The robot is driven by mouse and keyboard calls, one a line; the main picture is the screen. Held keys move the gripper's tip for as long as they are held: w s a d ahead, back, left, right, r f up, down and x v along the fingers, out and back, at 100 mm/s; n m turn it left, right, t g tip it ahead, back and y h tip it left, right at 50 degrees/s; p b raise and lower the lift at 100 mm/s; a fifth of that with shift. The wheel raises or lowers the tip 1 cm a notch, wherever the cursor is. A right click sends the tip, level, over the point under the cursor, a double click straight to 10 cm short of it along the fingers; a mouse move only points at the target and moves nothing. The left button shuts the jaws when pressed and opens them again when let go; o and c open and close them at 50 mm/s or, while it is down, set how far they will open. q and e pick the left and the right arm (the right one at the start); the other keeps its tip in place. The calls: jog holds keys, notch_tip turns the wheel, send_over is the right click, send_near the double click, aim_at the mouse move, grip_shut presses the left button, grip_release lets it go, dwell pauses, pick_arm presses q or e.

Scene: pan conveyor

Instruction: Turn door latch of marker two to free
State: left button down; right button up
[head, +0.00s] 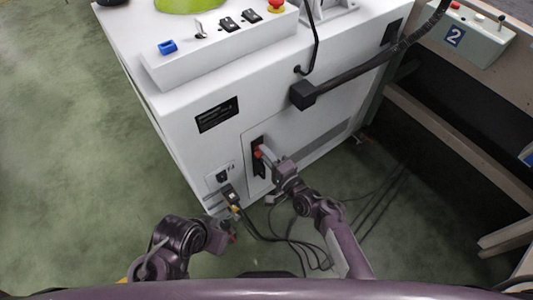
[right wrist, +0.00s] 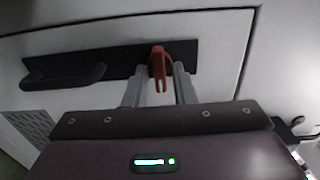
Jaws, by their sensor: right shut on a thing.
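The red door latch (head: 258,152) is on a dark plate on the door (head: 295,150) of the white machine. In the right wrist view the red latch (right wrist: 158,60) points down from the black plate (right wrist: 115,60). My right gripper (head: 265,154) is at the latch, its two grey fingers either side of the red lever and shut on it. The fingers partly hide the lever. My left gripper (head: 232,234) is low in front of the machine, apart from it; its fingers are too small to read.
A black pull handle (right wrist: 65,78) is beside the latch on the same plate. Dark cables (head: 290,240) lie on the green floor below the door. A black cable with a block plug (head: 303,95) runs across the machine front. A bench frame (head: 450,140) stands at the right.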

dwell(0.5)
jog(key=o, duration=0.7)
pick_arm(q)
jog(key=shift+a, duration=0.1)
